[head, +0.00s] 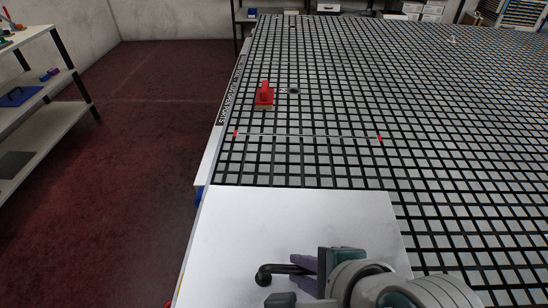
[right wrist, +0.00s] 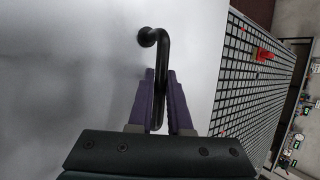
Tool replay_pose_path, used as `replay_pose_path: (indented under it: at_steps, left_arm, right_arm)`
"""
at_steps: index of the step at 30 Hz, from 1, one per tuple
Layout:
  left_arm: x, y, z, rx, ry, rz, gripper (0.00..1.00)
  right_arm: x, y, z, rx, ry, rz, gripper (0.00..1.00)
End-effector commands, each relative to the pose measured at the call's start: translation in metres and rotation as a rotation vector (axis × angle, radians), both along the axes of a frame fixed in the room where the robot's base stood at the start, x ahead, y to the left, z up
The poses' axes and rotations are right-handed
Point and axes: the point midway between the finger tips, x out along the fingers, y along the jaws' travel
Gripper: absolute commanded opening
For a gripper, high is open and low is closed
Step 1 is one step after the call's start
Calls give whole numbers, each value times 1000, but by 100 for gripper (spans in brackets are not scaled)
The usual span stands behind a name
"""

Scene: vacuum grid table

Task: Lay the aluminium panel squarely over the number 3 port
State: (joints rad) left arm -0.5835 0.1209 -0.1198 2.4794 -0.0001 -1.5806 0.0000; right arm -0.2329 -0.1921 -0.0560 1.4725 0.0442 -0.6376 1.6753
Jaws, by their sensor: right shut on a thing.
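The aluminium panel (head: 290,220) is a large pale sheet across the near left of the grid table in the head view. It fills the left of the right wrist view (right wrist: 70,70). My right gripper (head: 300,270) is shut on the panel's black bar handle (right wrist: 162,50), with purple fingers on either side of the bar. Whether the panel touches the table cannot be told. A small dark round spot (head: 294,91) that may be a port lies on the table beyond the panel, with a small mark beside it; no number is readable. My left gripper is not in view.
The black-gridded table (head: 450,130) is mostly clear to the right. A red block-like object (head: 264,96) stands left of the dark spot. A thin pale line with red ends (head: 310,136) crosses the grid beyond the panel. A shelf (head: 40,110) stands at far left.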

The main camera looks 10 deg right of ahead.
Motion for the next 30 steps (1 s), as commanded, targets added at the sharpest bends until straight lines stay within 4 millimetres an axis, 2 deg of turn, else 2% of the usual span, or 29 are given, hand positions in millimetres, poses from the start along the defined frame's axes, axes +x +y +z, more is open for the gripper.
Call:
replay_pose_path:
  at_steps: [11, 15, 30]
  left_arm:
    - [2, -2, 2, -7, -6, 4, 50]
    - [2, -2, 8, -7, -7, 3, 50]
    - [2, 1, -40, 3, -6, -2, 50]
  right_arm:
    - [2, 0, 2, 2, -8, -2, 0]
    - [2, 1, 5, 4, -8, -4, 0]
    - [2, 1, -54, 3, -8, -2, 0]
